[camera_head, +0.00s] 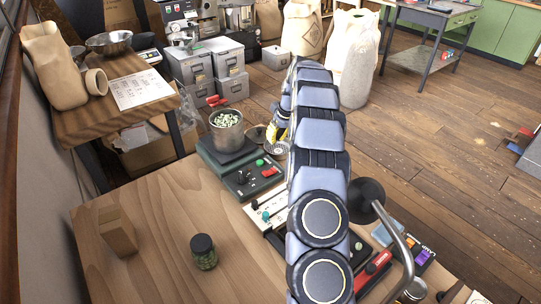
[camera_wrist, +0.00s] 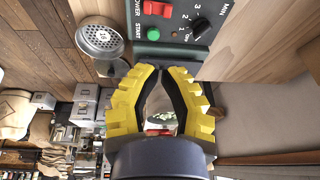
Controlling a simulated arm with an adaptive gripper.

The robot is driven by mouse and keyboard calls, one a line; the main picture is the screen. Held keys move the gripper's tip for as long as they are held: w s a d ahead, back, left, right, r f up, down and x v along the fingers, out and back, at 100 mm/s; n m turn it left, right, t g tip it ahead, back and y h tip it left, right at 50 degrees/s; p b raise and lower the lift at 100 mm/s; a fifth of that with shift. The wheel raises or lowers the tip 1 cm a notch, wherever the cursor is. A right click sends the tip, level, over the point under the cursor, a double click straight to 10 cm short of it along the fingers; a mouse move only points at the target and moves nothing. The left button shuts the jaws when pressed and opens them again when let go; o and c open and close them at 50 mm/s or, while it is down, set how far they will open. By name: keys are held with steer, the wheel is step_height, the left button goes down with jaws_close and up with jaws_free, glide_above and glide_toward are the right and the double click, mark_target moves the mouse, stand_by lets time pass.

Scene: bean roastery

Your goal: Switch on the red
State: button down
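A dark green control box (camera_head: 246,181) with a red switch (camera_head: 269,172), a green button and a black knob stands on the wooden table, left of my arm. In the wrist view its red rocker switch (camera_wrist: 157,9) lies beside the word POWER. Below it is the green START button (camera_wrist: 153,34), and to the right is the minute knob (camera_wrist: 196,27). My gripper (camera_wrist: 162,70) has yellow fingers whose tips meet just short of the box's near edge in that view, apart from the switch. In the head view my gripper (camera_head: 278,136) is mostly hidden by my arm.
A round metal strainer (camera_wrist: 98,38) is beside the box. A jar (camera_head: 204,251) stands on the table's left.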

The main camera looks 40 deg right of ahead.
mark_target(269, 171)
steer(key=x, duration=0.8)
steer(key=s+x, duration=0.1)
steer(key=x, duration=0.3)
steer(key=shift+w+a+f, duration=0.1)
steer(key=shift+a+f, duration=0.1)
steer(key=shift+f, duration=0.6)
steer(key=shift+a, duration=0.1)
steer(key=shift+a+f+h, duration=0.3)
steer(key=shift+f+h, duration=0.15)
steer(key=shift+h, duration=0.25)
steer(key=shift+d, duration=0.2)
steer(key=shift+d+r, duration=0.2)
steer(key=shift+d, duration=0.5)
